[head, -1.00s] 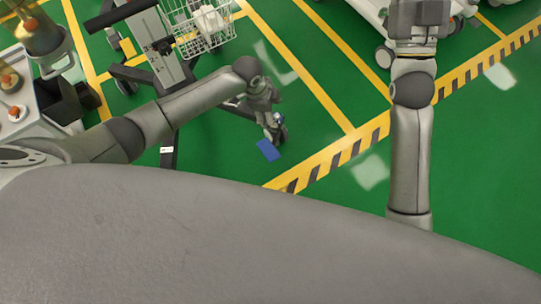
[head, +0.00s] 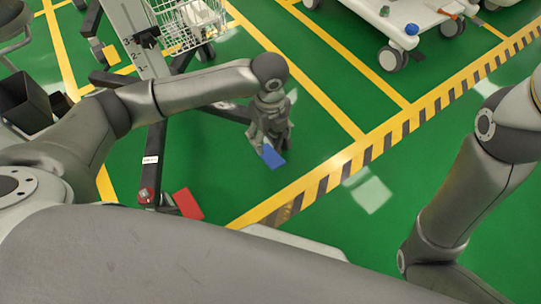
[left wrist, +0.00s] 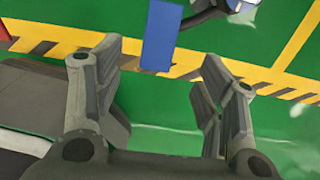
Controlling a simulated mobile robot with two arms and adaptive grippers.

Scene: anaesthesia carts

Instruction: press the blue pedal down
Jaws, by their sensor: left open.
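The blue pedal (head: 274,158) is a flat blue plate low over the green floor, partly hidden by my left gripper in the head view. My left gripper (head: 268,144) points down just above or beside it; contact cannot be told. In the left wrist view the blue pedal (left wrist: 161,35) lies ahead of the open, empty fingers (left wrist: 163,62), centred in the gap between them. My right arm shows at the right of the head view, but its gripper is out of frame.
A red pedal (head: 188,204) lies left of the blue one, near the cart's dark leg (head: 151,165). A cart with a white wire basket (head: 185,27) stands behind. A white wheeled cart (head: 390,22) is at the back right. Striped floor tape (head: 375,148) crosses open green floor.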

